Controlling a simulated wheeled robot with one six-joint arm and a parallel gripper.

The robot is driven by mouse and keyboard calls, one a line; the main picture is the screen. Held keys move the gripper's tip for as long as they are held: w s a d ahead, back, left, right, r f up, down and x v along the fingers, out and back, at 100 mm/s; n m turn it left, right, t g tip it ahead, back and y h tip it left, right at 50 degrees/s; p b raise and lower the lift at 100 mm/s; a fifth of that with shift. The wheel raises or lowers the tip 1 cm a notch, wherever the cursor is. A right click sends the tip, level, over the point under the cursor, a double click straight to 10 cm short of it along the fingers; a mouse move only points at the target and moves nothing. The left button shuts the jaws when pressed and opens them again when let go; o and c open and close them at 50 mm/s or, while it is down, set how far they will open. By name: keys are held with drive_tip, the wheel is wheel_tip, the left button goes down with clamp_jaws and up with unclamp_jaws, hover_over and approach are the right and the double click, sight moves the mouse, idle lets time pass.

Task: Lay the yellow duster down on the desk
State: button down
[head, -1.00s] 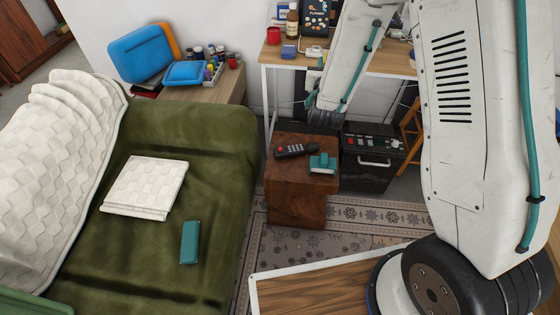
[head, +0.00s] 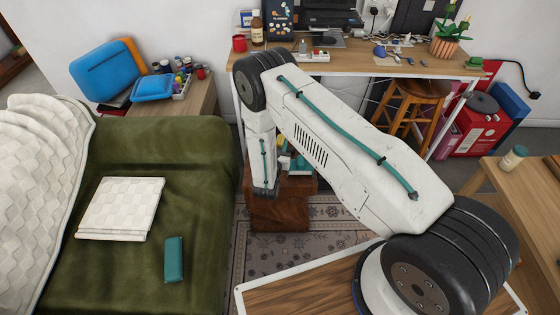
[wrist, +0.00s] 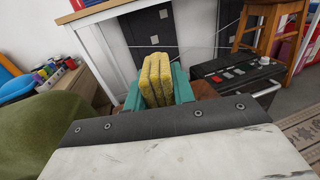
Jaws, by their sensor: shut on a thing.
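The yellow duster (wrist: 155,80) stands upright between the teal fingers of my gripper (wrist: 157,92) in the wrist view. The fingers are shut on it from both sides. In the head view my gripper (head: 286,162) is low, over the dark wooden block and in front of the desk, partly hidden by my arm. The duster is hard to make out there. The desk (head: 350,64) is a light wooden top on white legs at the back. Its front edge also shows at the upper left of the wrist view (wrist: 98,10), above my gripper's level.
On the desk stand a red mug (head: 239,43), a brown bottle (head: 257,30), a monitor (head: 331,12) and a potted plant (head: 452,38). The front strip of the desktop looks mostly bare. A stool (head: 418,100) stands under it. The wooden block (head: 280,212) is below my gripper.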

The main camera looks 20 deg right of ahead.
wheel_tip(320, 180, down, 9)
drive_tip(key=shift+f, duration=0.2)
idle(0.4)
drive_tip(key=c, duration=1.2)
unclamp_jaws()
drive_tip(key=shift+f, duration=0.15)
drive_tip(key=shift+o, duration=0.2)
drive_tip(key=shift+r, duration=0.25)
drive_tip(key=v, duration=1.2)
